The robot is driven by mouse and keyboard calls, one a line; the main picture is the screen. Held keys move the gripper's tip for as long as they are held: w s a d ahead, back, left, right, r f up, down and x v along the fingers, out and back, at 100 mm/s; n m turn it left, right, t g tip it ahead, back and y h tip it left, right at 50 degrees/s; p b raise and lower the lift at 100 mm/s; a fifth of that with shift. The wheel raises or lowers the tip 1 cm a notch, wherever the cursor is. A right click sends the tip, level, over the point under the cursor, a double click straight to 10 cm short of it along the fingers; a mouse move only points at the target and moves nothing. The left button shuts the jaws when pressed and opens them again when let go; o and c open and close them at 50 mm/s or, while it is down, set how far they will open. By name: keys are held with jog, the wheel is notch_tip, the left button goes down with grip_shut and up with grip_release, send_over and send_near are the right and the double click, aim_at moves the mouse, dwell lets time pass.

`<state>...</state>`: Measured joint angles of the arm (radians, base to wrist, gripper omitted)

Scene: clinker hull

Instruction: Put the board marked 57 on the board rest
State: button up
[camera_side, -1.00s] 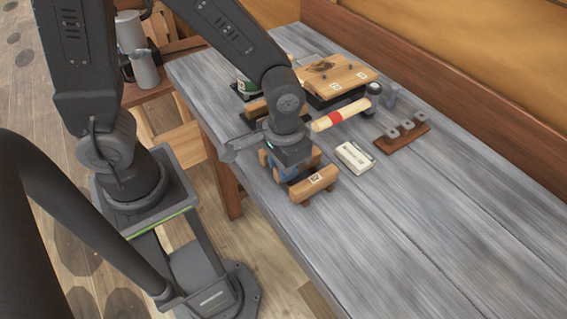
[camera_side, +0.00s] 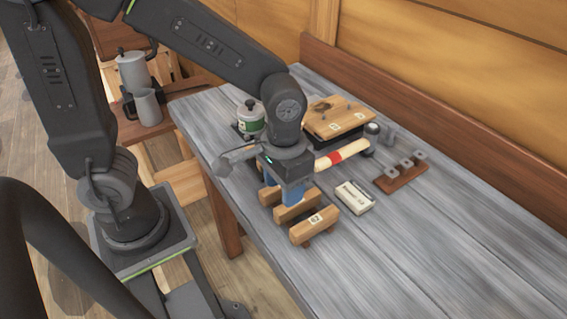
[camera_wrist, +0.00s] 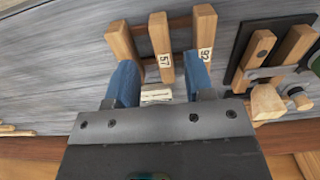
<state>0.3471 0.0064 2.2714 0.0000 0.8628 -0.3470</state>
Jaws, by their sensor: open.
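The board marked 57 (camera_wrist: 160,48) is the middle one of three short wooden bars lying side by side across reddish-brown rails (camera_wrist: 180,23). The bar marked 92 (camera_wrist: 204,40) is to its right in the wrist view, and another bar (camera_wrist: 122,42) is to its left. In the side view the middle bar (camera_side: 298,208) shows below my gripper (camera_side: 291,193). My gripper, also in the wrist view (camera_wrist: 160,82), is open, its blue fingers apart on either side of the 57 board's near end. Contact cannot be told. I cannot tell for certain which fixture is the board rest.
A dark tray (camera_wrist: 238,72) holding wooden bars lies right in the wrist view. The front right table is clear.

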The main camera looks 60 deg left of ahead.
jog(key=s+a+r+t, duration=0.5)
jog(key=a+r, duration=0.4)
jog(key=r, duration=0.2)
jog(key=shift+s+a+t, duration=0.25)
jog(key=shift+a+t, duration=0.05)
jog(key=shift+a, duration=0.05)
